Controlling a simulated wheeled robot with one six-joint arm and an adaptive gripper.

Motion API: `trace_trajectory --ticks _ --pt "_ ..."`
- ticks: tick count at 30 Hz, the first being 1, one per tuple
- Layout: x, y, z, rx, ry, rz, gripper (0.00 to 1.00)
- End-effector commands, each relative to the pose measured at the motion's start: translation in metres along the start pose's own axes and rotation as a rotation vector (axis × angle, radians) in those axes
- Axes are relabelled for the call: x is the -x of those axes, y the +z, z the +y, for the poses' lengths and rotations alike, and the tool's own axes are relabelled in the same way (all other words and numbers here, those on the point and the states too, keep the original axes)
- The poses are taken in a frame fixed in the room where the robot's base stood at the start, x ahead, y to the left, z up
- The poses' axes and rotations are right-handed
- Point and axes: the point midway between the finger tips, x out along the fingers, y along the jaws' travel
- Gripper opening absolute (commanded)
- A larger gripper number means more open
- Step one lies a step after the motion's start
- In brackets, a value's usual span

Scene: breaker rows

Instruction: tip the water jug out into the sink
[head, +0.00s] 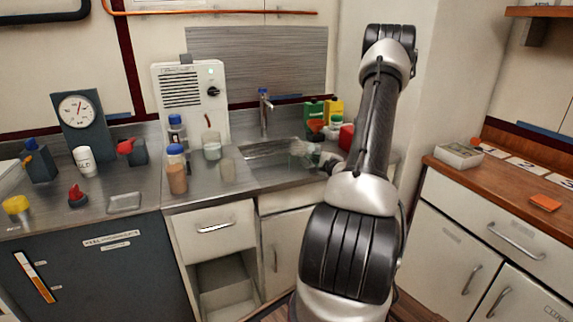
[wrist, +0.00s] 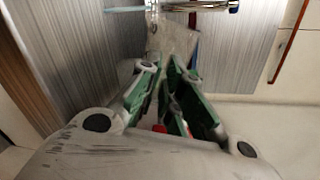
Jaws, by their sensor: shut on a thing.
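My gripper (head: 328,164) reaches in over the right part of the steel sink (head: 262,150). It is shut on a clear, pale jug (head: 303,150), which it holds over the basin. The jug looks tilted, but blur and transparency hide its exact angle and any water in it. In the wrist view, the green-padded fingers of my gripper (wrist: 168,92) point towards the pale see-through jug (wrist: 176,42). The tap (head: 264,112) stands behind the basin, and its metal spout (wrist: 185,7) crosses the top of the wrist view.
A white machine (head: 190,100) stands left of the sink. Blue-capped bottles (head: 177,175) and small beakers (head: 213,147) stand before it. Green and yellow containers (head: 324,111) and a red one (head: 346,136) crowd the sink's back right. A wooden counter (head: 500,185) lies right.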

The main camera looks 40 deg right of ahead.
Motion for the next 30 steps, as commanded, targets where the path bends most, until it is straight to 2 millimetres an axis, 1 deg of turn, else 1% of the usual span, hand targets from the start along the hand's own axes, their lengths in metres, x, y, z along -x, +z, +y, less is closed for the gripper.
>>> trace_trajectory --ticks 30 --pt "-0.0001 0.0074 -0.0016 0.085 -0.017 0.01 0.0"
